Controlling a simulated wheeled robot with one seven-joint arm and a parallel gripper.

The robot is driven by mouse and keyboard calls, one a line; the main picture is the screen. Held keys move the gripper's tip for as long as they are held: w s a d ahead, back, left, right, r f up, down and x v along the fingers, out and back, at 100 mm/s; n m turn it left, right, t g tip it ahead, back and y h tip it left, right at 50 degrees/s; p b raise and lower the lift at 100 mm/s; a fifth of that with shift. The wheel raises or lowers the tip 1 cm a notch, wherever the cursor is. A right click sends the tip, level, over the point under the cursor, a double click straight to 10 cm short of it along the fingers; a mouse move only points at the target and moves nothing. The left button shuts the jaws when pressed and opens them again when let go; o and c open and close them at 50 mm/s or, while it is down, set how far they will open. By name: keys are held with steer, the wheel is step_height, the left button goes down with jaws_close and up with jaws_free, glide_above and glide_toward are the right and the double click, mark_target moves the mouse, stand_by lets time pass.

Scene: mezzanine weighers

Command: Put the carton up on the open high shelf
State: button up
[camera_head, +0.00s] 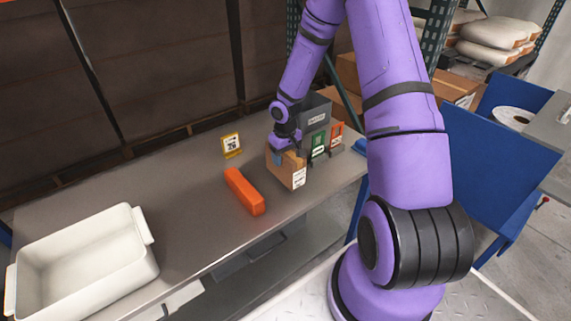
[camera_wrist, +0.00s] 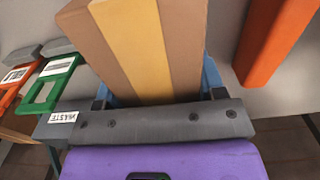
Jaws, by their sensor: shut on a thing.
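The carton (camera_head: 285,170) is a small brown box with a white label on its front. It stands upright on the grey work table (camera_head: 190,190), or very close above it; I cannot tell which. In the wrist view the carton (camera_wrist: 140,45) shows a tan tape strip down its middle. My gripper (camera_head: 284,153) comes from above and is shut on the carton, with blue fingers (camera_wrist: 207,80) on both sides of it. The open high shelf cannot be made out for certain in either view.
An orange block (camera_head: 244,191) lies left of the carton, and a yellow sign (camera_head: 231,145) stands behind. A grey bin (camera_head: 315,112) with green and orange frames stands to the right. A white tub (camera_head: 80,265) sits at front left. Racking with sacks (camera_head: 495,32) is at the back right.

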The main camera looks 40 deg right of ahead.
steer(key=shift+f, duration=1.65)
steer(key=shift+f, duration=0.1)
steer(key=o, duration=1.2)
steer(key=shift+s, duration=0.1)
